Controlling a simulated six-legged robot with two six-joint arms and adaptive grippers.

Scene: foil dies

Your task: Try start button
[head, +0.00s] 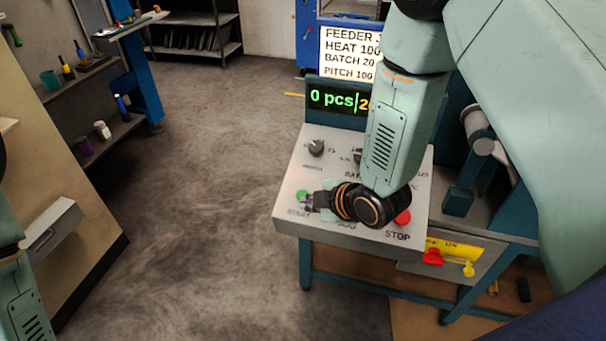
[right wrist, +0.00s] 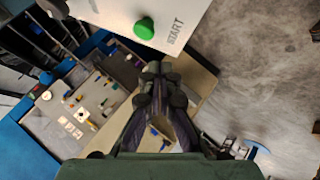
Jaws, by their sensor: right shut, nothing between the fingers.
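The green start button (head: 301,195) sits at the left of the sloped control panel (head: 292,222), partly hidden by my right gripper in the head view. In the right wrist view the round green button (right wrist: 144,28) shows whole beside the word START. My right gripper (head: 308,202) is shut and empty. Its fingertips (right wrist: 155,68) appear close to the button but beside it in the picture; I cannot tell the gap in depth. The display (head: 338,100) above the panel shows "0 pcs" and a partly hidden number. My left gripper is out of view.
A knob (head: 316,148) stands up from the panel behind the gripper. A sign (head: 349,52) reads feeder, heat 100, batch 20, pitch 100. Open floor (head: 200,200) lies to the left.

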